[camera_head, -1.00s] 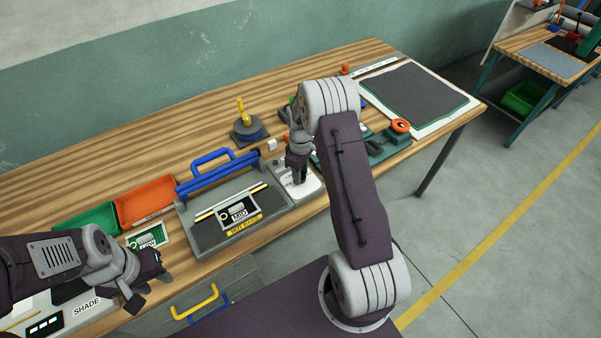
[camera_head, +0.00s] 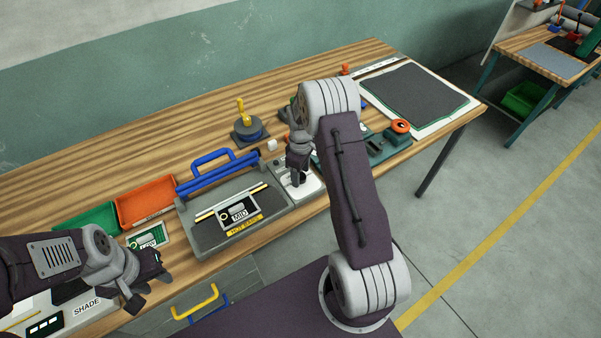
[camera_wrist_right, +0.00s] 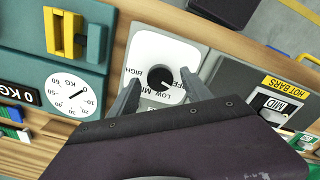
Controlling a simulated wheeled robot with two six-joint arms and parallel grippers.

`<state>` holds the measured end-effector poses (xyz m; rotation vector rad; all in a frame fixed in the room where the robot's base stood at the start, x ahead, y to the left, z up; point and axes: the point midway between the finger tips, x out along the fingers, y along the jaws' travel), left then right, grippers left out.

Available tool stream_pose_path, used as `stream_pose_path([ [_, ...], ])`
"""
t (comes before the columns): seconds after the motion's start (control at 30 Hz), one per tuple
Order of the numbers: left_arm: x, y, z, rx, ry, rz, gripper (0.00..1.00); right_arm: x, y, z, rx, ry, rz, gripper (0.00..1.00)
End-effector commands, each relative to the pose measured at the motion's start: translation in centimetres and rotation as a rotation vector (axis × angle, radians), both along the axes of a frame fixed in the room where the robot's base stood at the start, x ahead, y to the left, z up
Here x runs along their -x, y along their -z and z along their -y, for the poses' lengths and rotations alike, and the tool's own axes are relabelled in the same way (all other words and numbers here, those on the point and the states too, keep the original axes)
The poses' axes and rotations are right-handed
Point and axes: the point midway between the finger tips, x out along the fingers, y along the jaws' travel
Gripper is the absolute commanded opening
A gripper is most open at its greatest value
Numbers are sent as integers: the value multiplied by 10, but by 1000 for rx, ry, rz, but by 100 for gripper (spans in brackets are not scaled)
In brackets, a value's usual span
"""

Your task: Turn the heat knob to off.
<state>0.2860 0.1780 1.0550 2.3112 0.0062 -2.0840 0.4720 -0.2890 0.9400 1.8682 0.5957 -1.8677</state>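The heat knob is a small black round knob (camera_wrist_right: 160,78) on a white dial plate (camera_wrist_right: 148,51), which shows in the right wrist view with LOW, MID and OFF lettering around it. In the head view the white plate (camera_head: 312,187) is at the right end of the grey sealer unit (camera_head: 187,222). My right gripper (camera_wrist_right: 160,82) is open, its two fingers apart on either side of the knob, with gaps visible. In the head view my right gripper (camera_head: 298,178) is over the plate. My left gripper (camera_head: 148,287) is at the lower left, away from the knob; its finger gap is unclear.
A blue bar handle (camera_head: 215,172) lies along the back of the sealer. A scale (camera_wrist_right: 70,92) with a yellow block stands beside the plate in the wrist view. Orange (camera_head: 146,202) and green (camera_head: 88,222) trays sit to the left. The back left tabletop is clear.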

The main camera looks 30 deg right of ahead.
Motion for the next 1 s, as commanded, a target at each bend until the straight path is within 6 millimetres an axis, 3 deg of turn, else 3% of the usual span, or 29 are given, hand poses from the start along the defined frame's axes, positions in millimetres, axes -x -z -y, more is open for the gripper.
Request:
stream_pose_path([
  [0.13, 0, 5, 0, 0, 0, 0, 36, -1, -19, 0, 2, 0, 5, 57],
  [0.4, 0, 13, 0, 0, 0, 0, 36, -1, -76, 0, 2, 0, 6, 57],
  [0.5, 0, 14, 0, 0, 0, 0, 36, -1, -87, 0, 1, -1, 4, 57],
  [1.0, 0, 14, 0, 0, 0, 0, 36, 0, -90, 0, 0, -1, 1, 57],
])
